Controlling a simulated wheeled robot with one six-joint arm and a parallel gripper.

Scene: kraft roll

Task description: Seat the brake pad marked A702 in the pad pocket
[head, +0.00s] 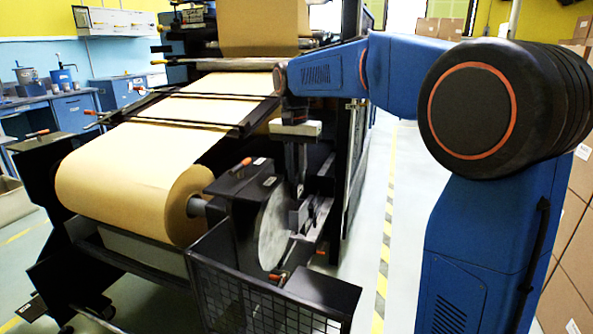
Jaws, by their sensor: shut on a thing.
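My gripper (299,190) hangs down from the end of my blue arm, at the right side of the machine's unwind stand. It is small and dark in the head view. It is shut on a small dark grey block (298,217), which looks like the brake pad; no A702 marking is readable. The block is beside the right face of the grey brake disc (271,232). Dark bracket parts (318,212) are just right of it, where the pad pocket seems to be. The pocket's opening cannot be made out, nor whether the block touches the disc or bracket.
A large kraft paper roll (135,188) sits left of the disc, on a shaft. A black mesh guard (255,300) stands in front. Stacked cartons (572,255) stand at the far right; the floor strip beside the machine is clear.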

